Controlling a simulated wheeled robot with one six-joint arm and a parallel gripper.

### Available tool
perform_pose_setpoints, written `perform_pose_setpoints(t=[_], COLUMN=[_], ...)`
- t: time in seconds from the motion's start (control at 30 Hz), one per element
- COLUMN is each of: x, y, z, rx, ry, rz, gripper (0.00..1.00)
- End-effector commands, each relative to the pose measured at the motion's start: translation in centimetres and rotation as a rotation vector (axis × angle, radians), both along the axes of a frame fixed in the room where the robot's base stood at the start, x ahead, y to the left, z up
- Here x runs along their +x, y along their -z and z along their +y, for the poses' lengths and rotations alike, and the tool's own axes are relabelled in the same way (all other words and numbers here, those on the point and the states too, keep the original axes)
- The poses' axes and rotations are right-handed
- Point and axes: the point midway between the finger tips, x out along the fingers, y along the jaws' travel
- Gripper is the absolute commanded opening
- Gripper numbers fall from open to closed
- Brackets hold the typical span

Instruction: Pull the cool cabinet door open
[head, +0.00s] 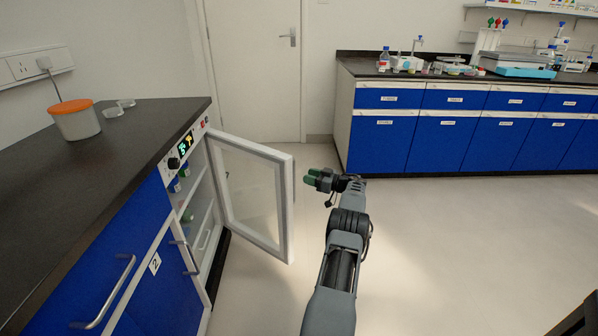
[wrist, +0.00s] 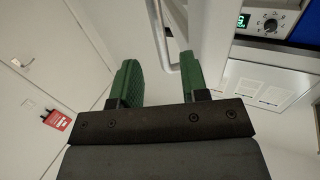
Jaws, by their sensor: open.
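The cool cabinet (head: 190,165) is built in under the dark counter on the left of the head view. Its glass door (head: 252,200) with a white frame stands swung open, and shelves with bottles show inside. My gripper (head: 318,180) is to the right of the door's free edge, apart from it in the head view. In the wrist view my gripper (wrist: 157,82) has its green fingers spread, and a pale handle bar (wrist: 158,35) shows beyond and between them. I cannot tell whether a finger touches the bar.
The counter (head: 110,150) holds an orange-lidded tub (head: 75,122). Blue drawers with a handle (head: 105,295) stand below it. A blue lab bench (head: 450,130) is at the back right. A white room door (head: 255,70) is behind.

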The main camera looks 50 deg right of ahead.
Motion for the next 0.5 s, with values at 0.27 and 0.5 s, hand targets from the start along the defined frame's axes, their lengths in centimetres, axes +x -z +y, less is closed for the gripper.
perform_pose_setpoints(t=[0.27,0.5], x=[-4.3,-5.7], y=[-0.1,0.0], z=[-1.4,-1.8], rx=[0.002,0.002], ry=[0.000,-0.001], rz=[0.001,0.001], gripper=[0.41,0.41])
